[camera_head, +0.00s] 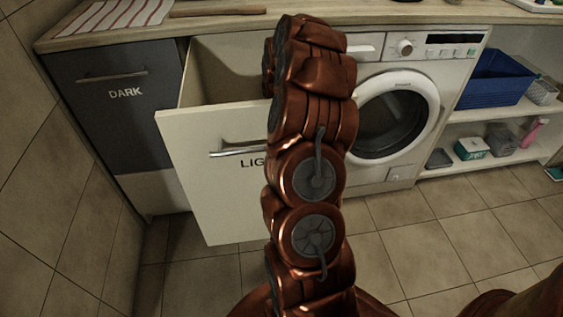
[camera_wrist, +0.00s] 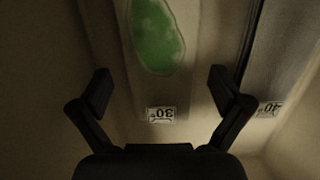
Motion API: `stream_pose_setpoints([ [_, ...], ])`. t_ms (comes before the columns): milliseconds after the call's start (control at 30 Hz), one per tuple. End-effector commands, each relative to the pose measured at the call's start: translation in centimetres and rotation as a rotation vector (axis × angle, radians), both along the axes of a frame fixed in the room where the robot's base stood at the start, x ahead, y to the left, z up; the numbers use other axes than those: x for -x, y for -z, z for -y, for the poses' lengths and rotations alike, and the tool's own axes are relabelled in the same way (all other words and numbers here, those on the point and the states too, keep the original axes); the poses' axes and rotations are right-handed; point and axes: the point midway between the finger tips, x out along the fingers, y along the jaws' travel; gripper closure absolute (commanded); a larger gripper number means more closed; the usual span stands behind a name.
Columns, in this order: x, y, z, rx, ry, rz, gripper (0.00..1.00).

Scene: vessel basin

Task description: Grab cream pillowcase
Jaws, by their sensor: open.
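In the wrist view, a pale cream cloth (camera_wrist: 168,90), which looks like the cream pillowcase, lies below my gripper. It has a green oval patch (camera_wrist: 158,36) and a small tag reading 30° (camera_wrist: 161,114). My gripper (camera_wrist: 160,84) is open, with its fingers apart on either side of the cloth and nothing seen held. I cannot tell whether the fingertips touch the cloth. In the head view, my arm hides the gripper and the pillowcase.
The washing machine (camera_head: 398,110) is to the right, with open shelves holding a blue basket (camera_head: 495,80). A second tag (camera_wrist: 270,108) reads 40°. The tiled floor in front is clear.

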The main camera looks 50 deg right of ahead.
Motion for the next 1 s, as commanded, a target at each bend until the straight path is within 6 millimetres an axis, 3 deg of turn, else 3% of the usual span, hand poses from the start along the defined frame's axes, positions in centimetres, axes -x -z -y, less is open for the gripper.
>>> stream_pose_setpoints([
  [200, 0.4, 2.8, -0.2, 0.001, 0.000, 0.000, 0.00],
  [467, 0.4, 3.0, -0.2, 0.002, 0.000, 0.002, 0.01],
  [1000, 0.4, 3.0, -0.2, 0.001, 0.000, 0.002, 0.57],
])
